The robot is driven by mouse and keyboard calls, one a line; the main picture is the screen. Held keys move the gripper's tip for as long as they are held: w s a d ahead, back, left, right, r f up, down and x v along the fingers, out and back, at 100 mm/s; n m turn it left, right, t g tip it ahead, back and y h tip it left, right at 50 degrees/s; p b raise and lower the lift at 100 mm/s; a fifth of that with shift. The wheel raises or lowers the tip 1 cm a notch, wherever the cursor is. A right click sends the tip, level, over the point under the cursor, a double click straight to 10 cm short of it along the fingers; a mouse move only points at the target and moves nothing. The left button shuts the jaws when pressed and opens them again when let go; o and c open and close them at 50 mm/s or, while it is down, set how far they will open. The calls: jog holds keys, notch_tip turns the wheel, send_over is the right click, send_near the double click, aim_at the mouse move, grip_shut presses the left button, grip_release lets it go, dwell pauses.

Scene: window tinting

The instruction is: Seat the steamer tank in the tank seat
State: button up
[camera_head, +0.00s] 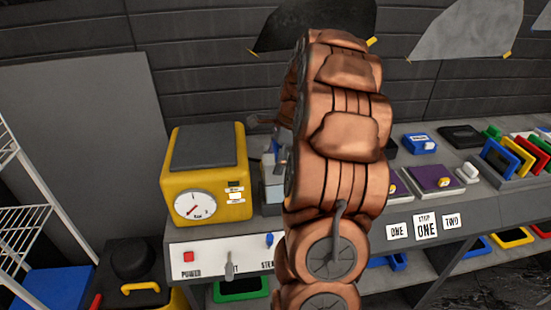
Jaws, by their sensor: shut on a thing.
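The yellow steamer (207,176) stands on the bench, with a dark top and a round gauge on its front. A pale grey-blue box, which looks like the steamer tank (272,192), shows as a narrow strip just right of the steamer, between it and my copper-coloured arm. It looks upright. My gripper (281,158) is mostly hidden behind my arm; only small grey parts show at the top of the tank, and it is shut on it. The tank seat is hidden or cannot be made out, so I cannot tell whether the tank touches it.
A white panel (215,257) with a red power button and a lever is below the steamer. Purple pads (433,178), a blue box (419,143) and a rack of coloured frames (508,160) lie to the right. A wire shelf (28,210) stands far left.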

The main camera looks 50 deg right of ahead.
jog(key=shift+f+b, duration=0.5)
jog(key=shift+f, duration=0.85)
jog(key=o, duration=1.5)
jog(key=v, duration=1.2)
jog(key=shift+w, duration=0.1)
jog(key=shift+a, duration=0.1)
